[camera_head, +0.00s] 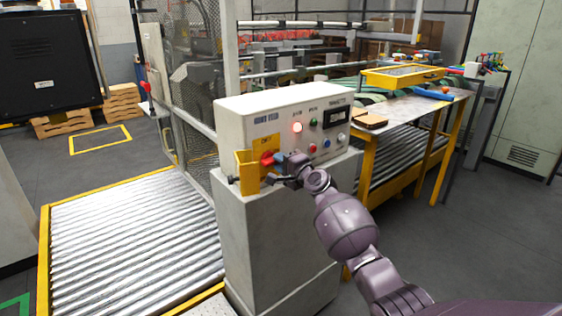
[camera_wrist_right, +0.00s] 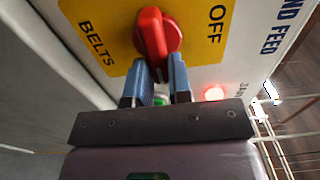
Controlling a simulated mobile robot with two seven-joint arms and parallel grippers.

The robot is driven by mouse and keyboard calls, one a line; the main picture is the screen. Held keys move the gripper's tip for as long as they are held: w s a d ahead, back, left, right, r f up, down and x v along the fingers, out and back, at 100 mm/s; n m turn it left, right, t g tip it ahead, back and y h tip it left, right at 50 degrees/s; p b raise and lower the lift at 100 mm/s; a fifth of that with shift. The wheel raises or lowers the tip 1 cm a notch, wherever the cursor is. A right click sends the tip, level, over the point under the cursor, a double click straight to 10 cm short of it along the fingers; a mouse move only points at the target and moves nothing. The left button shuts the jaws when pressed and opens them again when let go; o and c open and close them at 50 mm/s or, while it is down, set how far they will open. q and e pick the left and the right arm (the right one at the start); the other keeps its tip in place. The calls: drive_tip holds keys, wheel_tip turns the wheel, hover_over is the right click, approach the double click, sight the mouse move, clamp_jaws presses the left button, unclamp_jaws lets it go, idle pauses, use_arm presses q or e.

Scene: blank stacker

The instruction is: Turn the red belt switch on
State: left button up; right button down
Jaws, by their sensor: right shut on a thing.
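The red belt switch (camera_head: 267,158) sits on a yellow plate (camera_head: 265,141) at the left of the control box's front face. In the right wrist view the red switch (camera_wrist_right: 157,33) is a round knob with a raised grip bar, and the plate reads BELTS and OFF. My right gripper (camera_head: 278,166) reaches the switch from the right. Its blue-grey fingers (camera_wrist_right: 162,72) are shut on the near end of the grip bar. The fingertips partly hide that end. My left gripper is in neither view.
The white control box (camera_head: 235,128) stands on a grey pedestal (camera_head: 265,240) and carries a lit red lamp (camera_head: 297,127) and several buttons. A yellow bracket (camera_head: 246,172) sticks out close left of the switch. A roller conveyor (camera_head: 130,240) lies left, a table (camera_head: 400,117) right.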

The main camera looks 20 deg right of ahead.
idle(0.3)
drive_tip(key=c, duration=1)
unclamp_jaws()
drive_tip(key=shift+c, duration=0.2)
drive_tip(key=shift+s, duration=0.1)
drive_tip(key=p+v, duration=0.1)
drive_tip(key=v, duration=0.9)
drive_tip(key=shift+s, duration=0.3)
